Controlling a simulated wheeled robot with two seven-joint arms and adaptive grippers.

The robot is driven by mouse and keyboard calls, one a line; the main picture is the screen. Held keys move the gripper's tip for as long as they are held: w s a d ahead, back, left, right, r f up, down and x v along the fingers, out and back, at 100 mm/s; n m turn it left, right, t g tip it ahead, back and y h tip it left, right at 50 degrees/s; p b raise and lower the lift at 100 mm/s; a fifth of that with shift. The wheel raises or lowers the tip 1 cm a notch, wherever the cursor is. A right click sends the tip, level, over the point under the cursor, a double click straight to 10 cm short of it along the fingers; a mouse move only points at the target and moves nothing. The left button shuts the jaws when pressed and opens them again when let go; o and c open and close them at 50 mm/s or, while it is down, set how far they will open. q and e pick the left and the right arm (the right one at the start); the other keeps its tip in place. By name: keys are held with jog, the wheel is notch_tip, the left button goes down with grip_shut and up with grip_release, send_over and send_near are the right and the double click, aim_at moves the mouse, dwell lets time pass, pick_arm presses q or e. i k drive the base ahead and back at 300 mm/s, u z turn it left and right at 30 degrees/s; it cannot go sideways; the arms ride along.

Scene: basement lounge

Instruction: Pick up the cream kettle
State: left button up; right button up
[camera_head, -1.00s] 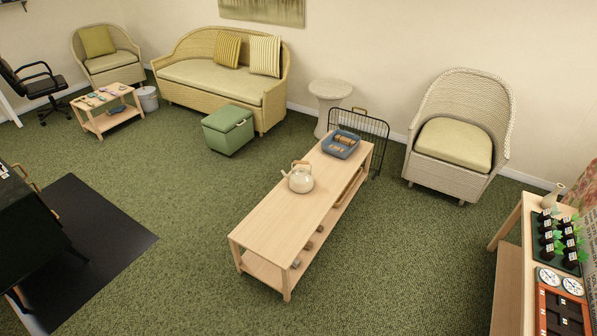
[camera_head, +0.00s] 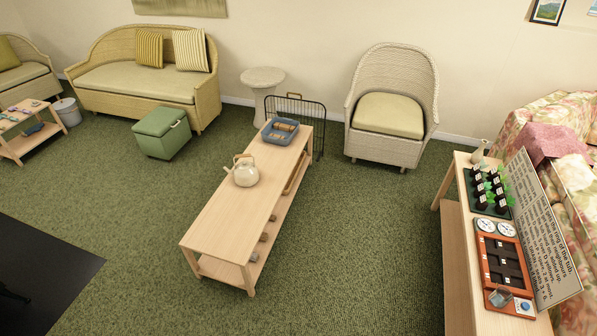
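The cream kettle (camera_head: 245,174) stands upright on the long light-wood table (camera_head: 215,218) in the middle of the room. It has a wooden-coloured handle arched over its top and a spout on its left side. Neither of my grippers shows in the head view. Nothing hides the kettle.
A blue tray (camera_head: 280,133) with items sits at the table's far end. A wire rack (camera_head: 318,132) stands behind it. A wicker armchair (camera_head: 390,112), a green storage box (camera_head: 161,134) and a side table (camera_head: 464,185) stand around. Green carpet (camera_head: 345,245) is open right of the table.

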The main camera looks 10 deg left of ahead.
aim_at(245, 174)
jog(key=z, duration=0.15)
jog(key=i, duration=3.75)
jog(key=u, duration=3.4)
